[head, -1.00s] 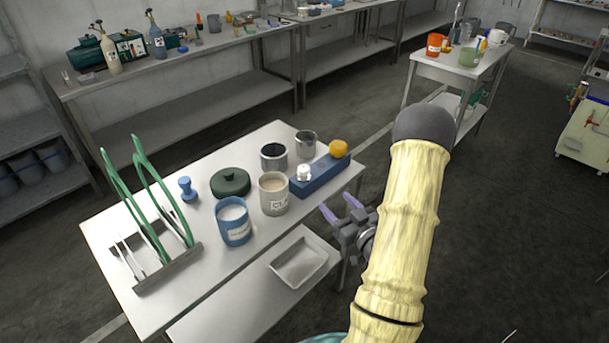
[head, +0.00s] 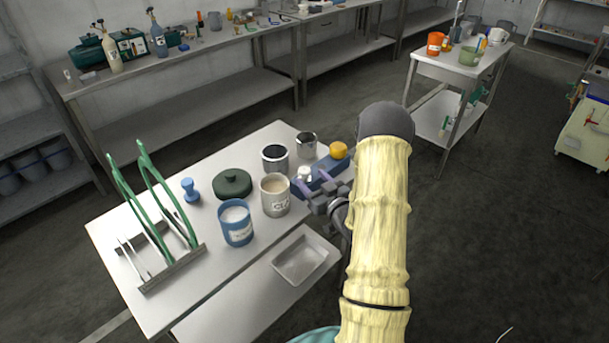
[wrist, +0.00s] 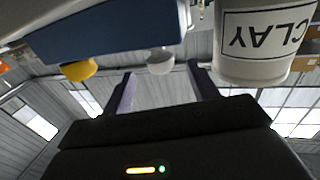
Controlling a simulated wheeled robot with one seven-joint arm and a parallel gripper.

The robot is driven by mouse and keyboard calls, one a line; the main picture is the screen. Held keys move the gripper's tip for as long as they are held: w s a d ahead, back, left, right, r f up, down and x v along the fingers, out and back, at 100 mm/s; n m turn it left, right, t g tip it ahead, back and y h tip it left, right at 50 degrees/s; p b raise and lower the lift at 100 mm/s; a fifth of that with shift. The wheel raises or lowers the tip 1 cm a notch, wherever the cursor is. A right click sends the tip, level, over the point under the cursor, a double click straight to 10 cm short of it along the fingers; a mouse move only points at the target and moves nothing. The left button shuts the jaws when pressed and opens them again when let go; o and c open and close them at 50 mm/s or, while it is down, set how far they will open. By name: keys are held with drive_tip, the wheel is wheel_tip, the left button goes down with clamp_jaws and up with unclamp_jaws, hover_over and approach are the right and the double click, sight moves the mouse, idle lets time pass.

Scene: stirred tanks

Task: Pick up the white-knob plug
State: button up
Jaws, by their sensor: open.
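The white-knob plug (head: 304,171) stands in a blue block (head: 325,172) on the near bench. In the wrist view, which looks inverted, the white knob (wrist: 160,62) shows between and just beyond my fingertips. A yellow knob (head: 339,150) stands at the block's far end, and it also shows in the wrist view (wrist: 78,70). My gripper (head: 313,182) is open, its purple fingers pointing at the white knob from the bench's right side. Nothing is between the fingers. The plug's lower part is hidden in the block.
A clay-labelled cup (head: 275,195) stands close left of the white knob, and it fills the upper right of the wrist view (wrist: 255,45). A dark-lined can (head: 275,159) and a metal can (head: 306,145) stand behind. A blue cup (head: 236,223) is farther left.

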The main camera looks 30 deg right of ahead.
sight(308, 176)
drive_tip(key=shift+w, duration=0.15)
drive_tip(key=w, duration=0.1)
drive_tip(key=w+p, duration=0.1)
drive_tip(key=w, duration=0.3)
drive_tip(key=shift+a+f+p, duration=0.25)
drive_tip(key=shift+f+p, duration=0.05)
drive_tip(key=shift+p, duration=0.05)
drive_tip(key=c, duration=1.1)
